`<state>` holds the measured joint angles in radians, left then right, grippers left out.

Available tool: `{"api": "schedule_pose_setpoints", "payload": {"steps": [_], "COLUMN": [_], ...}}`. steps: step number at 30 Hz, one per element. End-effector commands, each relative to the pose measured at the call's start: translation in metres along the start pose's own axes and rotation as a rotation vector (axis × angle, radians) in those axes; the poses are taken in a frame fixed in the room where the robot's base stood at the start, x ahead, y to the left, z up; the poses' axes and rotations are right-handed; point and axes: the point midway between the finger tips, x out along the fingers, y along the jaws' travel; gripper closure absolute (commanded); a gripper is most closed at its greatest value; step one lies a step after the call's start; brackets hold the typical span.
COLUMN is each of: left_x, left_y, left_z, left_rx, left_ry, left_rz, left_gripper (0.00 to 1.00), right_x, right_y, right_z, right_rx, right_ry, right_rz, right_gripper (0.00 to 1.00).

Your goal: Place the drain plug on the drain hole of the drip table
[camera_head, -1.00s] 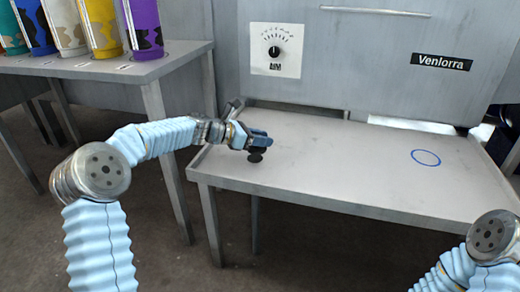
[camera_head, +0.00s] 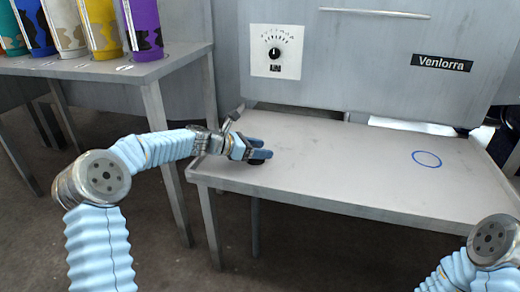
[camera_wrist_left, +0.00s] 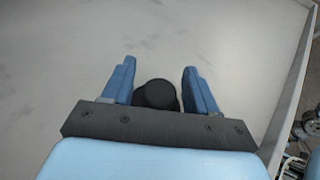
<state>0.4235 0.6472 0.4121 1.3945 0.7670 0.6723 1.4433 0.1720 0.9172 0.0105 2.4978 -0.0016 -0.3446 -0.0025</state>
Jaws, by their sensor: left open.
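The black drain plug (camera_head: 257,163) is at the near left part of the grey drip table (camera_head: 330,165), mostly hidden by my left gripper (camera_head: 264,149). In the left wrist view the round plug (camera_wrist_left: 160,93) lies between the two blue fingers of my left gripper (camera_wrist_left: 158,76). The fingers are open, with a gap on each side of the plug's top. A blue ring (camera_head: 426,158) is marked on the right part of the table; I cannot make out a hole inside it. My right gripper is out of view; only part of that arm shows at bottom right.
A grey machine (camera_head: 365,60) with a dial panel (camera_head: 277,51) stands along the table's back. A side table (camera_head: 130,68) at left holds several coloured cylinders. The table surface between the plug and the blue ring is clear.

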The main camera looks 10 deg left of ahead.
Motion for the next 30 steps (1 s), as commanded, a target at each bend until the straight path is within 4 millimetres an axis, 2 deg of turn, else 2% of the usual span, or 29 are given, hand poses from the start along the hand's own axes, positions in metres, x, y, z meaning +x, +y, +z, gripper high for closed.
{"api": "schedule_pose_setpoints", "payload": {"steps": [5,12,16,21,30], "left_x": [-0.025,-0.081,-0.103,-0.117,-0.119], "left_y": [0.001,0.001,0.001,0.0,0.0], "left_z": [0.001,0.001,0.001,0.0,0.0], "left_rx": [0.0,-0.001,-0.001,-0.001,0.0], "left_ry": [0.001,0.002,0.001,0.0,0.0], "left_rz": [0.005,0.005,0.003,0.001,0.001], "left_gripper": [0.42,0.42,0.42,0.42,0.42], "right_x": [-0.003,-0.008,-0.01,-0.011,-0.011], "right_y": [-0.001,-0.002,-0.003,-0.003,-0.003], "right_z": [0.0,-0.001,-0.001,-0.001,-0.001], "right_rx": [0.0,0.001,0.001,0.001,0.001], "right_ry": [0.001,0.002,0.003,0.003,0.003], "right_rz": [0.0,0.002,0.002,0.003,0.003], "right_gripper": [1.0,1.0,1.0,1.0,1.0]}}
